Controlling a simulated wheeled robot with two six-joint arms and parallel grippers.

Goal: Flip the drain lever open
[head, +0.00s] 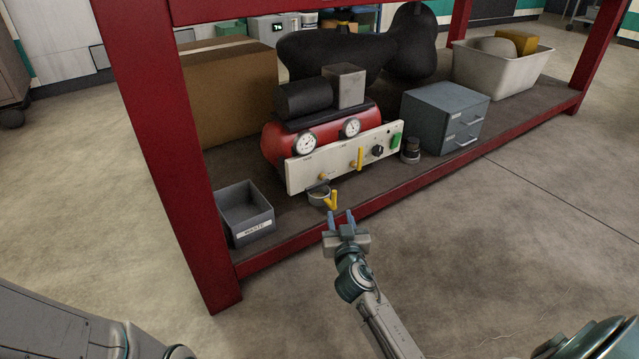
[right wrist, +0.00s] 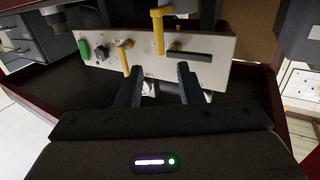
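A red air compressor (head: 274,146) with a white front panel (head: 306,173) stands on the low shelf. A yellow lever (head: 332,201) sticks out low, by a small round cup (head: 318,194); it looks like the drain lever. It also shows in the right wrist view (right wrist: 157,28). A second yellow lever (head: 359,158) is on the panel, also in the right wrist view (right wrist: 125,60). My right gripper (head: 342,217) is open and empty, just in front of the low lever, apparently not touching it. Its two fingers show in the right wrist view (right wrist: 158,88). My left gripper is out of view.
A grey bin (head: 262,232) stands left of the compressor. A grey drawer box (head: 425,115) and a small dark jar (head: 411,151) stand right. The red post (head: 165,130) and shelf edge (head: 380,196) bound the space. Floor in front is clear.

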